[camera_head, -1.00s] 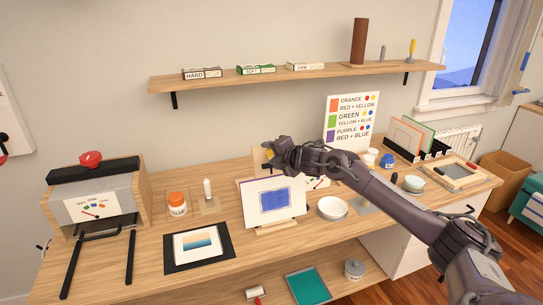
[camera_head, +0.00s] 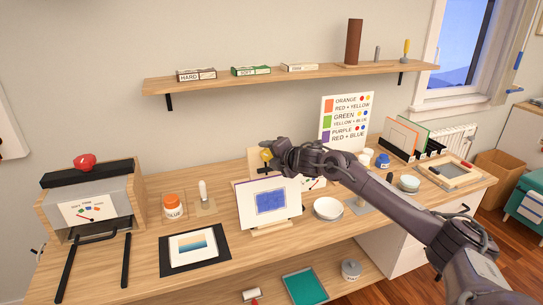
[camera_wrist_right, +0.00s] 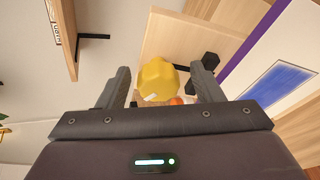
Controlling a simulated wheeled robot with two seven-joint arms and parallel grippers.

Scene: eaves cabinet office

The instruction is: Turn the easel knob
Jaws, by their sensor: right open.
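The yellow easel knob (camera_head: 266,155) shows at the upper back of the small easel, and it fills the middle of the right wrist view (camera_wrist_right: 158,78). The easel carries a white panel (camera_head: 289,207) with a blue rectangle (camera_head: 270,202) and a purple edge strip. My right gripper (camera_head: 270,153) is at the knob in the head view. In the right wrist view its two fingers (camera_wrist_right: 160,88) are open, one on each side of the knob, with a gap visible at least on the left. Whether the right finger touches it I cannot tell. My left gripper is out of view.
A white bowl (camera_head: 328,208) stands right of the easel, under my right forearm. A colour chart (camera_head: 345,122) stands behind. A wall shelf (camera_head: 290,76) runs above.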

